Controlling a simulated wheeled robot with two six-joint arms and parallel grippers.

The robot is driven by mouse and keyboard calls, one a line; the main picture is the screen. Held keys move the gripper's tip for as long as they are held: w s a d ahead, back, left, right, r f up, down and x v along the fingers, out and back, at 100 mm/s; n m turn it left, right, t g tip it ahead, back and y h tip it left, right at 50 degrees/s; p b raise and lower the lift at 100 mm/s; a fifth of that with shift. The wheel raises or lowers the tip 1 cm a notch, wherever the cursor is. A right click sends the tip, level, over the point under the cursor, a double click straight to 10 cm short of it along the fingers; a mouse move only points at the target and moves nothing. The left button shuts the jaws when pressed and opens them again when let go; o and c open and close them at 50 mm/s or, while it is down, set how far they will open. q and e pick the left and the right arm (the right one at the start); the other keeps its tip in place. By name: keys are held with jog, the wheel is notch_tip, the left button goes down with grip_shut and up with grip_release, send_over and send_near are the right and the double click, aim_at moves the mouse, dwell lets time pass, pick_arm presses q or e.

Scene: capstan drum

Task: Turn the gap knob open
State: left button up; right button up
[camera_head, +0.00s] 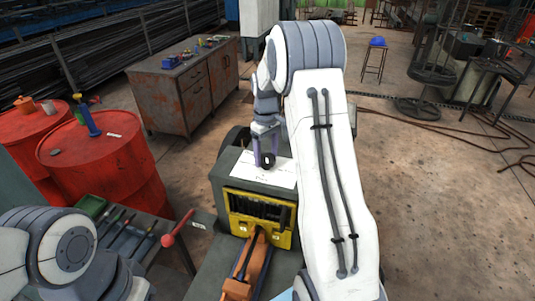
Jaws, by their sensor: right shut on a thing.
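The gap knob (267,160) is a small black knob on a white plate (250,168) on top of the dark machine. My right gripper (265,158) reaches down to it from above, its purple-grey fingers shut on the knob. The fingers hide part of the knob, so I cannot tell its turn angle. My left arm shows at the lower left, but its gripper is not in view.
A yellow frame (238,225) is on the machine's front, with an orange part (250,262) below it. A red-knobbed lever (168,240) sticks up at the left beside a tool tray (120,228). Red drums (125,165) and a rusty cabinet (172,105) stand behind.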

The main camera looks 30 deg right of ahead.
aim_at(267, 157)
jog(key=m, duration=0.5)
jog(key=shift+w+d+r+m, duration=0.1)
jog(key=shift+w+r+m, duration=0.05)
jog(key=shift+m, duration=0.15)
jog(key=m, duration=1.1)
jog(key=shift+d, duration=0.1)
jog(key=m, duration=0.5)
jog(key=shift+m, duration=0.3)
jog(key=o, duration=1.3)
jog(key=shift+o, duration=0.3)
jog(key=shift+s, duration=0.2)
notch_tip(267, 157, up, 10)
jog(key=b, duration=0.2)
jog(key=shift+r+b, duration=0.25)
jog(key=shift+b, duration=0.15)
